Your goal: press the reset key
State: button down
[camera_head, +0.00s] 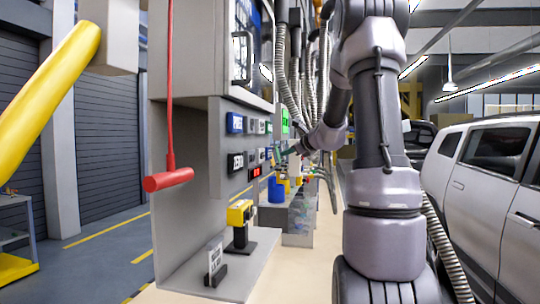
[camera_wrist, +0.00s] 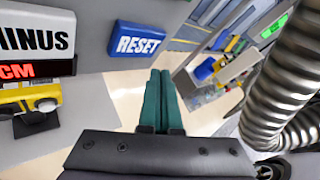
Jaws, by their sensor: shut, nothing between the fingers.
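The reset key (camera_wrist: 137,39) is a blue block with white RESET lettering on the grey panel, at the upper middle of the wrist view. My gripper (camera_wrist: 161,73) has its green fingers together and empty. In the wrist picture its tips lie just below and right of the key, with a visible gap to it. In the head view my gripper (camera_head: 282,153) is small, beside the panel's right part. Several keys show on the panel there, but those near the gripper are too small to read.
A white MINUS key (camera_wrist: 37,38) sits left of the reset key, above a red display. A red T-handle (camera_head: 168,180) hangs at the left of the panel. A yellow-topped device (camera_head: 240,213) stands on the bench below. A ribbed hose (camera_wrist: 285,85) runs close on the right.

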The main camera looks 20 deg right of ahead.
aim_at(271, 154)
jog(key=shift+w+a, duration=0.7)
jog(key=shift+a, duration=0.35)
jog(key=shift+a, duration=0.1)
dwell(1.3)
jog(key=shift+w+a, duration=0.25)
jog(key=shift+w+a, duration=0.3)
jog(key=shift+a, duration=0.15)
dwell(0.9)
jog(key=shift+d, duration=0.1)
jog(key=shift+s+d, duration=0.55)
jog(key=shift+d, duration=0.15)
jog(key=s+d, duration=0.1)
jog(key=d, duration=0.1)
jog(key=s+d, duration=0.1)
jog(key=d, duration=0.1)
jog(key=shift+s, duration=0.4)
